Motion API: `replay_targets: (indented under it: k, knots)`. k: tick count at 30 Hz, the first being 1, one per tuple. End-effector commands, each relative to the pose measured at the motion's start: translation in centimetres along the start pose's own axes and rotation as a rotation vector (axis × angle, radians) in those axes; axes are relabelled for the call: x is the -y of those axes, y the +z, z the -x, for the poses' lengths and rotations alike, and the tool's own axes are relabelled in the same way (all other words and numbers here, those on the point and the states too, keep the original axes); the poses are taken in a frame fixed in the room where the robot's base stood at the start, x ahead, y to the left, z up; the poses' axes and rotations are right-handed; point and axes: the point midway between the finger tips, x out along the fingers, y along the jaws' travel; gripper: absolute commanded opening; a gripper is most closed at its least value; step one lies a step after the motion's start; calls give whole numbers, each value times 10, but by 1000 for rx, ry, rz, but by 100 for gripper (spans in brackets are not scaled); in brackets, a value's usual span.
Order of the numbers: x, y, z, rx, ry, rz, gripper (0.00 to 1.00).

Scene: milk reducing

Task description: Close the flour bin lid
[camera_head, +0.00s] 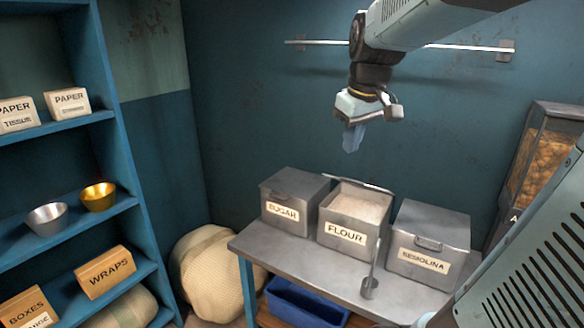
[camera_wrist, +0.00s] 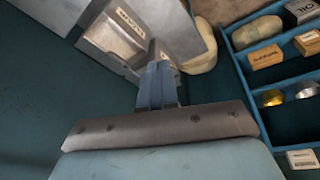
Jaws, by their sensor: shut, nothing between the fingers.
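The flour bin (camera_head: 345,232) is a grey metal box labelled FLOUR, in the middle of a row on the metal table. Its top is open and pale flour (camera_head: 360,203) shows inside. Its lid (camera_head: 357,184) shows as a thin edge raised at the back of the bin. My gripper (camera_head: 352,141) is in the air above the bins, in front of the wall, apart from the lid. Its blue fingers are together and empty, and they also show in the wrist view (camera_wrist: 156,85). The grey bins show beyond them there, partly hidden.
The closed sugar bin (camera_head: 292,197) stands left of the flour bin, the closed semolina bin (camera_head: 430,239) right. A metal scoop (camera_head: 370,288) is at the flour bin's front. A wall rail (camera_head: 450,46) runs behind my arm. Blue shelves (camera_head: 62,128) stand at left.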

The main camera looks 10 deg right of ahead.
Motion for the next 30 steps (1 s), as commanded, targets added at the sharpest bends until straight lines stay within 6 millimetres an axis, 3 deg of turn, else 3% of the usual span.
replay_targets:
  k: [6, 15, 24, 30]
  knots:
    - [-45, -41, -16, 50, -70, 113, 0]
    - [-114, -82, -47, 63, -197, 272, 0]
    - [-180, -102, -77, 15, -310, 401, 0]
    - [-199, -105, -86, -8, -339, 439, 0]
